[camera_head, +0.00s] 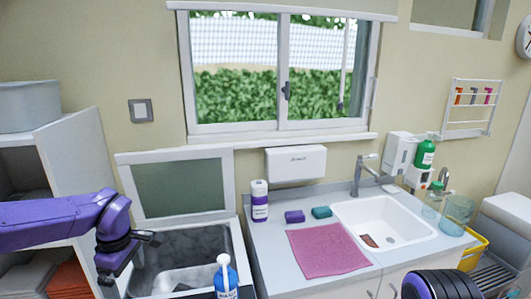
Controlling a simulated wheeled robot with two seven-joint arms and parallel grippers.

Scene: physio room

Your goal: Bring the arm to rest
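My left arm comes in from the left as a purple and black arm. Its gripper (125,263) hangs at the left edge of an open steel tub, with dark fingers pointing down and right. The fingers are small and partly hidden, so I cannot tell whether they are open or shut. Part of a purple and black link of mine shows at the bottom right. My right gripper does not show.
The open tub (238,243) has a raised lid (180,187). A blue pump bottle (226,278) is at its front. The counter holds a purple-labelled bottle (260,201), a pink cloth (327,250), purple and teal sponges, and a sink (400,222). Shelves stand left.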

